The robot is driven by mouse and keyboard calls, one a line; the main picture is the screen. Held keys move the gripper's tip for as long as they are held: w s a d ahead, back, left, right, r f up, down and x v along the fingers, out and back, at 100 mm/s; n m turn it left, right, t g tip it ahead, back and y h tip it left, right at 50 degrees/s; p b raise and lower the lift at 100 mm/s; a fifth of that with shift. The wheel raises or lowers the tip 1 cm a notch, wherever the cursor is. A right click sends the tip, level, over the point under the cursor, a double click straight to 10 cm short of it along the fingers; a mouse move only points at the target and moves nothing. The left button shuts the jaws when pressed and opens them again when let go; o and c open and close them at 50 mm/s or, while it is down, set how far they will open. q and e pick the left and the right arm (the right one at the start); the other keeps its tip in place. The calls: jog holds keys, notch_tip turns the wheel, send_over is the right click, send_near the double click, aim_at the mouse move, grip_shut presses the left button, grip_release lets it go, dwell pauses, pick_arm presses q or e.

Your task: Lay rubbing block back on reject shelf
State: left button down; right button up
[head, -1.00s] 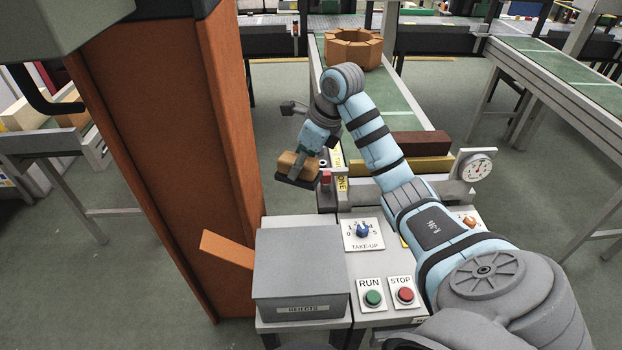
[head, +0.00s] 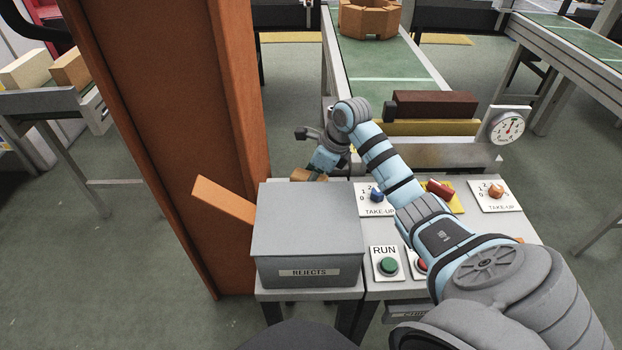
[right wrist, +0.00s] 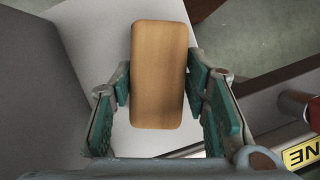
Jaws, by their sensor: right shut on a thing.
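The rubbing block (right wrist: 158,60), tan with rounded corners, is held between the fingers of my right gripper (right wrist: 158,88) in the right wrist view. A pale grey flat surface (right wrist: 90,50) lies under it; I cannot tell whether they touch. In the head view the block (head: 300,174) shows partly, just behind the grey box labelled REJECTS (head: 310,225), with my right gripper (head: 316,168) at it. The box stands on a grey shelf (head: 300,292) left of the control panel and hides most of that shelf. My left gripper is out of view.
An orange pillar (head: 165,130) stands left of the box, with an orange board (head: 224,199) sticking out between them. The panel right of the box carries a green RUN button (head: 389,265) and knobs. A dark red bar (head: 433,104) lies by the conveyor (head: 375,60).

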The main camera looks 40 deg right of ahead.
jog(key=shift+f, duration=0.1)
jog(key=o, duration=1)
jog(key=shift+r, duration=0.35)
jog(key=p+v, duration=0.1)
jog(key=v, duration=1)
jog(key=shift+s+r+p, duration=0.2)
jog(key=shift+r+p, duration=0.1)
jog(key=shift+r, duration=0.05)
jog(key=shift+d, duration=0.1)
